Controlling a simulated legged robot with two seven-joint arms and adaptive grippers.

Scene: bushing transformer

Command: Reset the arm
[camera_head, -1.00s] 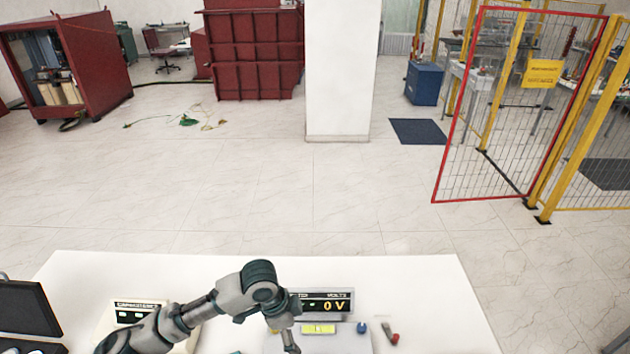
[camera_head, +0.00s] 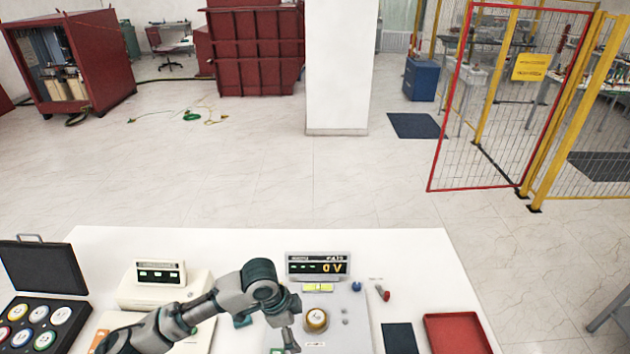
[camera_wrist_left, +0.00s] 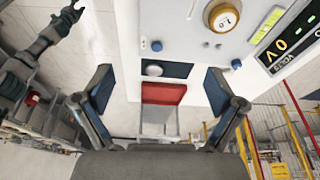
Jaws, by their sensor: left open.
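My left arm reaches in from the left in the head view. My left gripper (camera_head: 288,340) hangs over the left part of the grey control panel (camera_head: 350,330), by a round yellow-rimmed knob (camera_head: 316,320). In the left wrist view my left gripper (camera_wrist_left: 160,92) has its two dark fingers spread wide, with nothing between them. Another arm, which appears to be my right one, hangs at the upper left of that view; its gripper (camera_wrist_left: 72,14) is too small to read.
The panel carries a volt display (camera_head: 318,266) reading 0. A red tray (camera_head: 455,335) and dark mat (camera_head: 398,338) lie right of it. A white meter (camera_head: 160,285) and an open case of round discs (camera_head: 40,320) stand left. Fenced equipment (camera_head: 500,100) is beyond.

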